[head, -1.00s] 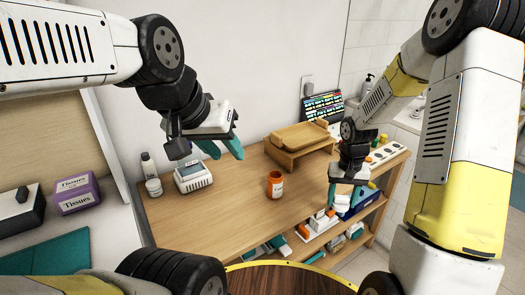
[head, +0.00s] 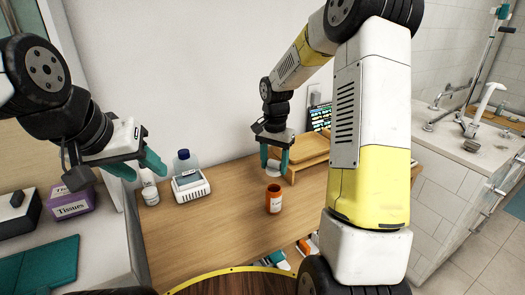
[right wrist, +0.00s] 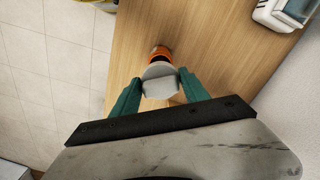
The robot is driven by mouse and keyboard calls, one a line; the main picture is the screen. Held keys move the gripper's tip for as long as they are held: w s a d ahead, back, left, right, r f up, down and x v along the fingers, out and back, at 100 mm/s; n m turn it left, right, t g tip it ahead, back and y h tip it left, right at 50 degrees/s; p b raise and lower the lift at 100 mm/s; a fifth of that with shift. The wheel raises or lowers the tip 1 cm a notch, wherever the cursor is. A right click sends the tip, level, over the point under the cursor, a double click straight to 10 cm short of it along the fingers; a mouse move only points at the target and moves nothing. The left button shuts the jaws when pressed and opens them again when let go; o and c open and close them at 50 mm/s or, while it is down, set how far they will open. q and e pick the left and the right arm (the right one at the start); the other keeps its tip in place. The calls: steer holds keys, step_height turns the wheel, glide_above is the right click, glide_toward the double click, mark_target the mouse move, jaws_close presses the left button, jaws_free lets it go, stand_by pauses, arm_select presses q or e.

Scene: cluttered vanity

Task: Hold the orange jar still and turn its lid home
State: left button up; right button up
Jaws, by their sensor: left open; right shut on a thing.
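The orange jar (head: 274,198) stands upright on the wooden table, its dark mouth uncovered and a white label on its side. My right gripper (head: 274,163) is shut on the pale lid (head: 274,167) and holds it above the jar, with a gap between them. In the right wrist view the lid (right wrist: 159,84) sits between the teal fingers and hides part of the orange jar (right wrist: 160,52). My left gripper (head: 138,168) is open and empty, well left of the jar and above the table's left end.
A white device (head: 190,186) and a blue-capped bottle (head: 184,161) stand left of the jar. A white bottle (head: 149,186) is under my left gripper. A wooden tray stand (head: 300,153) is behind the jar to the right.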

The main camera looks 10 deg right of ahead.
stand_by(0.4)
steer(key=shift+f, duration=2.75)
steer(key=shift+f, duration=1.25)
steer(key=o, duration=2.2)
steer(key=shift+r, duration=0.1)
steer(key=shift+r, duration=3.4)
